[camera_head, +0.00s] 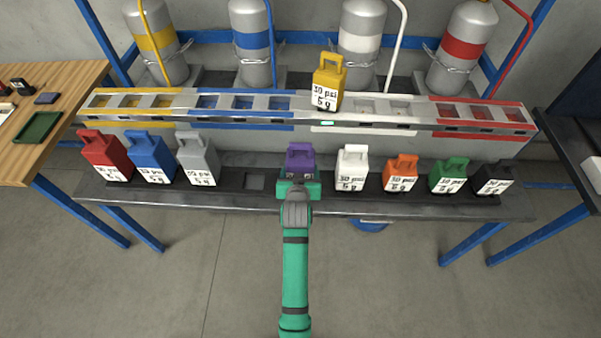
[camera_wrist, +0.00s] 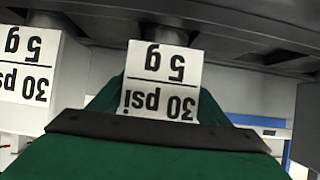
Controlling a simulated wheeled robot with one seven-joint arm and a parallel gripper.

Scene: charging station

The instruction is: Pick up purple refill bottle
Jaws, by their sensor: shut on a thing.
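The purple refill bottle (camera_head: 300,158) is in the lower row, right of an empty square slot (camera_head: 254,181). My gripper (camera_head: 299,178) reaches it from the front and is shut on it, hiding its lower part in the head view. In the wrist view, the bottle's white label (camera_wrist: 162,82) shows upside down, reading 30 psi and 5 g, between the green fingers of my gripper (camera_wrist: 160,108). I cannot tell whether the bottle is lifted off the rack.
A white bottle (camera_head: 351,167) stands close on the right, with orange, green and black ones beyond. Grey (camera_head: 198,158), blue and red bottles stand left. A yellow bottle (camera_head: 328,82) sits on the raised slotted rail (camera_head: 200,119) behind. Gas cylinders stand at the back.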

